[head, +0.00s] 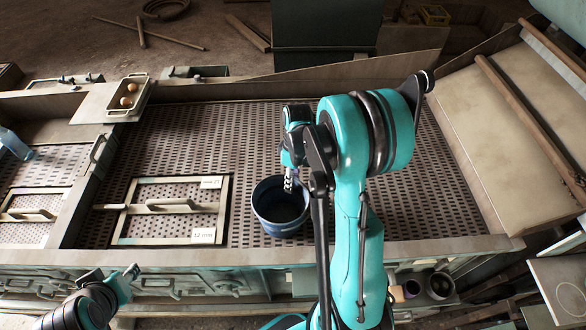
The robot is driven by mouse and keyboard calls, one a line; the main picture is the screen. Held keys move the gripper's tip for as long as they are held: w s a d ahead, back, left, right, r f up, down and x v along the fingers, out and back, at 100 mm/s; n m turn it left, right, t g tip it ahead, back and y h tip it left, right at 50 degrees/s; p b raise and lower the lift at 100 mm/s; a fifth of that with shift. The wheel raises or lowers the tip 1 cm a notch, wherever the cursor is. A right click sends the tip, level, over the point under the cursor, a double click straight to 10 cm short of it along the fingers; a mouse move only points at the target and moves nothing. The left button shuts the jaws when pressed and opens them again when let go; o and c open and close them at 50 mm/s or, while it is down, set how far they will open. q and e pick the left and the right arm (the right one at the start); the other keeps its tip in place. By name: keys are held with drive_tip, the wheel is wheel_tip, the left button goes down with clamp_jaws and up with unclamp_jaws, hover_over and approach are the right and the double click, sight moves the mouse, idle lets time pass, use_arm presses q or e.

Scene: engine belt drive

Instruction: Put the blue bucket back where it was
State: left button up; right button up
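The blue bucket (281,207) stands upright on the perforated metal deck, just right of a framed hatch panel. Its open top faces up and its inside looks dark and empty. My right gripper (291,180) points down at the bucket's far rim, with its fingertips overlapping the rim in the head view. The fingers are small and partly covered by my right arm, so I cannot tell whether they are closed on the rim. Part of my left arm shows at the lower left; its gripper is not visible.
The hatch panel (171,193) has a raised handle bar. A small tray (141,108) with round items sits at the deck's back left corner. A blue object (14,143) lies at the far left. A sloped panel (505,150) bounds the right side. The deck behind the bucket is clear.

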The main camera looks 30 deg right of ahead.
wheel_tip(320, 180, up, 7)
drive_tip(key=s+a+r+m+t, duration=0.3)
drive_tip(key=s+a+r+t, duration=0.1)
drive_tip(key=a, duration=0.2)
drive_tip(key=s+a+r+m+t+h, duration=0.1)
drive_tip(key=s+a+r+m+t, duration=0.2)
drive_tip(key=a, duration=0.4)
drive_tip(key=shift+s+a+r+m+t, duration=0.3)
drive_tip(key=shift+s+r+t, duration=0.25)
drive_tip(key=shift+s, duration=0.55)
